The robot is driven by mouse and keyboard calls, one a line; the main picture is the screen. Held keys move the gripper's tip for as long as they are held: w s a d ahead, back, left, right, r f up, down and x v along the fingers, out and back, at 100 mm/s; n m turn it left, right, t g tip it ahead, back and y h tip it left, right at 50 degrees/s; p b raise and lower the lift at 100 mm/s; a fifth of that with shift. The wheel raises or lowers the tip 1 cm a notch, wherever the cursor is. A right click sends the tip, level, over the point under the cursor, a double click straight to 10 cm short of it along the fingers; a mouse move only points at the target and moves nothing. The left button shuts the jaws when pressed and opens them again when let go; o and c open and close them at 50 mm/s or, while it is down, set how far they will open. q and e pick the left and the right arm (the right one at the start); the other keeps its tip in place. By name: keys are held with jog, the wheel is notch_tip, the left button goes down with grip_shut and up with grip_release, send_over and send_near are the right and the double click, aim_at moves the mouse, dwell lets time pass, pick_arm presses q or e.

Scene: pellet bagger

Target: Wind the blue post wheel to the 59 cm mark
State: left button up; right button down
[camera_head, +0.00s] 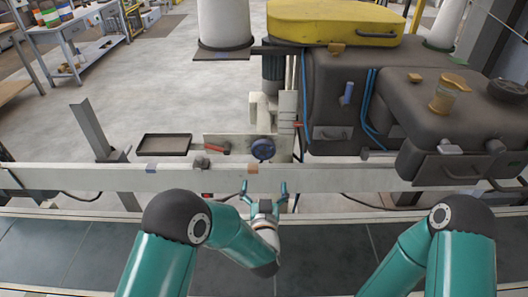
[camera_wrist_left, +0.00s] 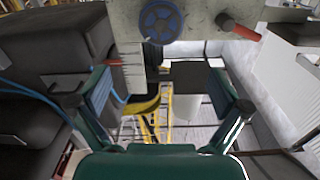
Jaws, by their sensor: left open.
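The blue post wheel (camera_head: 263,149) is a round handwheel on a pale plate in the middle of the head view. It also shows with its spokes at the top of the left wrist view (camera_wrist_left: 161,21). My left gripper (camera_head: 264,186) is open and empty, just below the wheel in the head view and apart from it. In the left wrist view its two fingers (camera_wrist_left: 158,92) are spread wide with nothing between them touching. A pale post scale (camera_wrist_left: 131,66) with dark ticks and a red pointer (camera_wrist_left: 138,59) stands near the wheel; its numbers are too small to read. My right gripper is out of view.
A red-handled lever (camera_head: 217,148) sits left of the wheel on the plate. A long pale rail (camera_head: 110,178) runs across below it. A black tray (camera_head: 165,144) lies to the left. Dark machine housings (camera_head: 335,100) with blue hoses fill the right side.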

aim_at(262, 152)
pick_arm(q)
jog(key=w+p, duration=0.2)
jog(key=w, duration=1.4)
jog(key=shift+a, duration=0.1)
jog(key=shift+f, duration=0.1)
jog(key=c, duration=1)
jog(key=shift+f+n+b, duration=0.15)
jog(key=shift+n+b, duration=0.25)
jog(key=shift+b, duration=0.5)
jog(key=n+b, duration=0.3)
jog(key=b, duration=0.3)
jog(key=n+b, duration=0.4)
jog(key=b, duration=0.3)
jog(key=shift+a+f, duration=0.1)
jog(key=shift+a, duration=0.1)
jog(key=shift+n+b, duration=1.1)
jog(key=shift+b, duration=0.05)
jog(key=shift+a, duration=0.1)
